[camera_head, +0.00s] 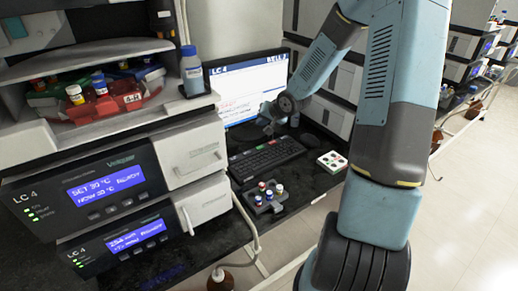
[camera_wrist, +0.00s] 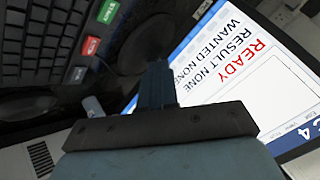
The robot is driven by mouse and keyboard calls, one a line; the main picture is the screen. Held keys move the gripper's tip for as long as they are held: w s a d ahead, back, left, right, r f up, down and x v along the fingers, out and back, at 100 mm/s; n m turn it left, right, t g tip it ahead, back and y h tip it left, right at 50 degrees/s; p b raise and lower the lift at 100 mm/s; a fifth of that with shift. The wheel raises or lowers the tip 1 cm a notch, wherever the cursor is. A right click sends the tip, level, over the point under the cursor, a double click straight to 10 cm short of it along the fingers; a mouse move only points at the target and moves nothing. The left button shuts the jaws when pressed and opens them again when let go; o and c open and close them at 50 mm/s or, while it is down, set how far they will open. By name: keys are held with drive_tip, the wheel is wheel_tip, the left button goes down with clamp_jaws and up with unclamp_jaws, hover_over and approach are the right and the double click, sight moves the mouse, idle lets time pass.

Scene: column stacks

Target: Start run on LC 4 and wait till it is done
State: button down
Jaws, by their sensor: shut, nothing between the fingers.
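The LC 4 monitor (camera_head: 245,90) stands behind the keyboard. In the wrist view its screen (camera_wrist: 235,75) reads READY in red, with RESULT NONE and WANTED NONE. The black keyboard (camera_head: 266,158) lies on the dark bench before the screen. My gripper (camera_head: 268,122) is shut and empty, in front of the screen, beyond the keyboard. Its fingers (camera_wrist: 157,80) also show in the wrist view.
The LC 4 instrument modules (camera_head: 100,195) stand at left with lit blue displays reading READY. A red tray of vials (camera_head: 110,105) and a bottle (camera_head: 192,72) sit above. A vial rack (camera_head: 262,198) and a small white box (camera_head: 332,161) flank the keyboard.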

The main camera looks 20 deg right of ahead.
sight(262, 148)
drive_tip(key=shift+f, duration=0.1)
drive_tip(key=shift+f, duration=4.35)
drive_tip(key=shift+f, duration=0.1)
drive_tip(key=shift+f, duration=0.25)
drive_tip(key=shift+f, duration=0.4)
drive_tip(key=shift+r, duration=0.85)
drive_tip(key=shift+r, duration=2.5)
